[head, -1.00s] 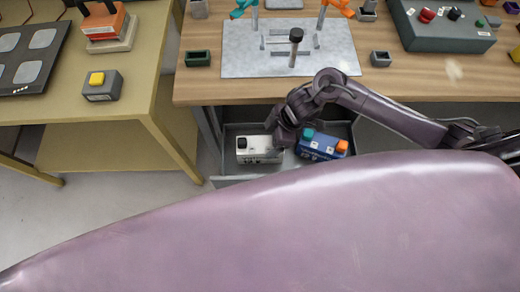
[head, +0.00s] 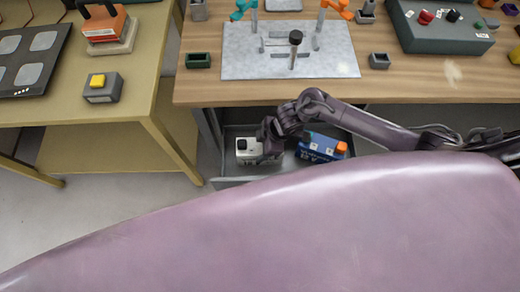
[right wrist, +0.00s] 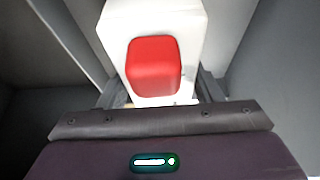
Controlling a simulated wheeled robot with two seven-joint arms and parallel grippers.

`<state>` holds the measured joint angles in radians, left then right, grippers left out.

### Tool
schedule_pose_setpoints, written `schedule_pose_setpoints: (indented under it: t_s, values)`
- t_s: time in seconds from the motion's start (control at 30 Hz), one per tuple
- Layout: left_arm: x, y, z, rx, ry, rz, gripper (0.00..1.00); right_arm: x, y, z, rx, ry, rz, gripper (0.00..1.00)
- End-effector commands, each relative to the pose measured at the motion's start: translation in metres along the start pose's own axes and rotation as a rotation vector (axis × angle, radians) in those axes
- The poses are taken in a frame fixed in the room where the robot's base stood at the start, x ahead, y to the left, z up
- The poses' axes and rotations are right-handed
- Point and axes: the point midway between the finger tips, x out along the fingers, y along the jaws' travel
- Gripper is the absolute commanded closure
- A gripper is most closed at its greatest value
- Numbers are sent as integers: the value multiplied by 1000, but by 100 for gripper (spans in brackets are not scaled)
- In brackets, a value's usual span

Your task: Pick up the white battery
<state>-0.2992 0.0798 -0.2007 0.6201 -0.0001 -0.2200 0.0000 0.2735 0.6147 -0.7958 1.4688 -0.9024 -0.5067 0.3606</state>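The white battery (head: 245,154) sits in the open drawer under the wooden bench, a black terminal showing at its left end. My right gripper (head: 266,150) is down at its right part and hides that end in the head view. In the right wrist view the white battery (right wrist: 194,18) with a red terminal lies straight ahead. The fingers of my right gripper (right wrist: 160,98) stand apart, one on each side of it; their tips are mostly hidden, and no firm grip shows. My left gripper is not in view.
A blue battery (head: 318,154) with an orange terminal lies to the right in the same drawer (head: 232,183). The wooden bench (head: 290,91) overhangs close behind my right arm. A yellow table (head: 150,75) stands at left.

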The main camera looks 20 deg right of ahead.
Motion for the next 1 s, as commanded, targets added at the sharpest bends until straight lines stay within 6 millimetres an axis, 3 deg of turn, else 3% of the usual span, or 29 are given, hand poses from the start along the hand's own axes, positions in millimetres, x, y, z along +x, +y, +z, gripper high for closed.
schedule_pose_setpoints:
  t_s: [0.07, 0.43, 0.83, 1.0]
  values:
    - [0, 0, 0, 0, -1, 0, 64, 0, 0, 0, 0, 0, 1, 52]
    - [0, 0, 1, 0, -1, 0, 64, 0, 0, 0, 1, 0, 1, 100]
    - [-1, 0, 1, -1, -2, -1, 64, -6, 4, -6, -2, 10, 7, 100]
    - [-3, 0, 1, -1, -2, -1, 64, -20, 4, -12, -4, 12, 8, 100]
